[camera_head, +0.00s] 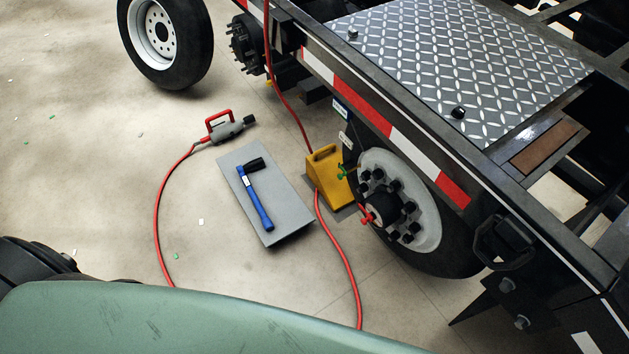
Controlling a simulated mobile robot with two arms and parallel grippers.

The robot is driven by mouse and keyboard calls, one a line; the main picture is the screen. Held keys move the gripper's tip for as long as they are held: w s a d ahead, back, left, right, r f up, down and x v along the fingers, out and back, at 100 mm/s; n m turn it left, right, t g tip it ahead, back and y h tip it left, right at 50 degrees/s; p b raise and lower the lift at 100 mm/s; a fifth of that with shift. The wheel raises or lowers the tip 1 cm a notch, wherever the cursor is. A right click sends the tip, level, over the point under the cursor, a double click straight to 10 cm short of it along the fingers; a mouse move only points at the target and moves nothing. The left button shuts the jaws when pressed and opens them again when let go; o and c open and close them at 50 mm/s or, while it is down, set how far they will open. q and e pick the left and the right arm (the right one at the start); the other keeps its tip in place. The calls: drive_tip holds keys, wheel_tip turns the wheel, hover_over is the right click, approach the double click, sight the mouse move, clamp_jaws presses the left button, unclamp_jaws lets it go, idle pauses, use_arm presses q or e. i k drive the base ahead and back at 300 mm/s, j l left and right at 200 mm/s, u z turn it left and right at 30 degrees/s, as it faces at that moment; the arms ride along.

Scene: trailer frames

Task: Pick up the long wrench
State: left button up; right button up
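No long wrench can be made out for certain. A long blue-handled tool (255,198) lies on a grey mat (287,190) on the floor. Its black head is at the far left end and looks like a mallet head, and its handle points toward the near right. Neither of my grippers shows in the head view.
A yellow wheel chock (325,176) stands beside the trailer wheel (430,215). A loose wheel (165,40) stands behind. The floor at left is mostly clear.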

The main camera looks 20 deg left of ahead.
sight(254, 198)
drive_tip(key=i+j+z, duration=0.1)
drive_tip(key=j+z, duration=0.15)
drive_tip(key=z, duration=0.2)
drive_tip(key=j+z, duration=0.25)
drive_tip(key=z, duration=0.2)
drive_tip(key=j+z, duration=0.3)
drive_tip(key=z, duration=0.15)
drive_tip(key=j+z, duration=0.25)
drive_tip(key=z, duration=0.25)
drive_tip(key=k, duration=0.05)
